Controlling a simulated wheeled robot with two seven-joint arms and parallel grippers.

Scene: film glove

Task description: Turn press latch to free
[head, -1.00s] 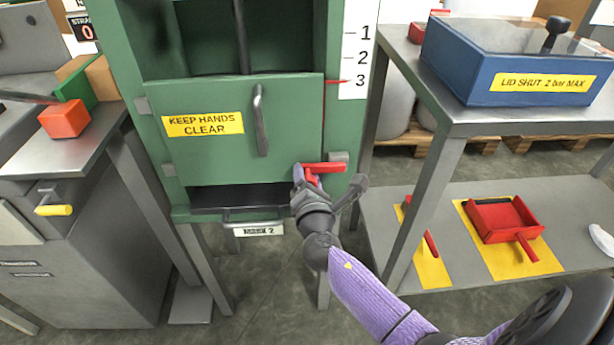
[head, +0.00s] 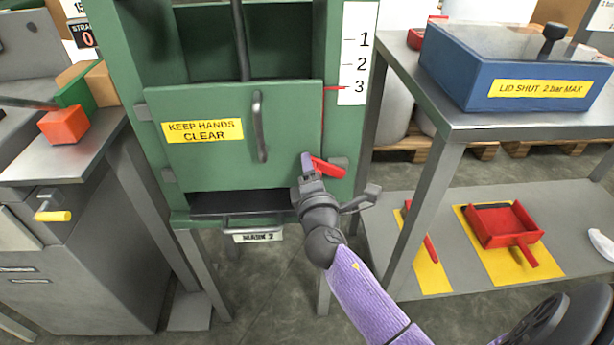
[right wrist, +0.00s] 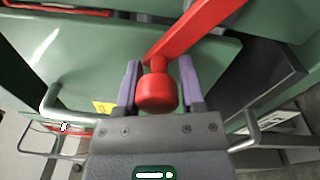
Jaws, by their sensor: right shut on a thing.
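The press (head: 215,145) is a green cabinet with a panel that carries a grey handle and a yellow KEEP HANDS CLEAR label. Its red latch (head: 327,168) is a lever at the panel's lower right and slopes down to the right in the head view. In the right wrist view the latch (right wrist: 200,30) is a red bar with a round red knob (right wrist: 156,92). My right gripper (head: 307,165) is at the latch. Its purple fingers (right wrist: 158,84) stand on both sides of the knob, shut on it. My left gripper is not in view.
A grey shelf table (head: 470,120) on the right holds a blue lidded box (head: 500,75). A drawer handle (head: 252,222) sits below the panel. A grey bench (head: 70,160) stands left.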

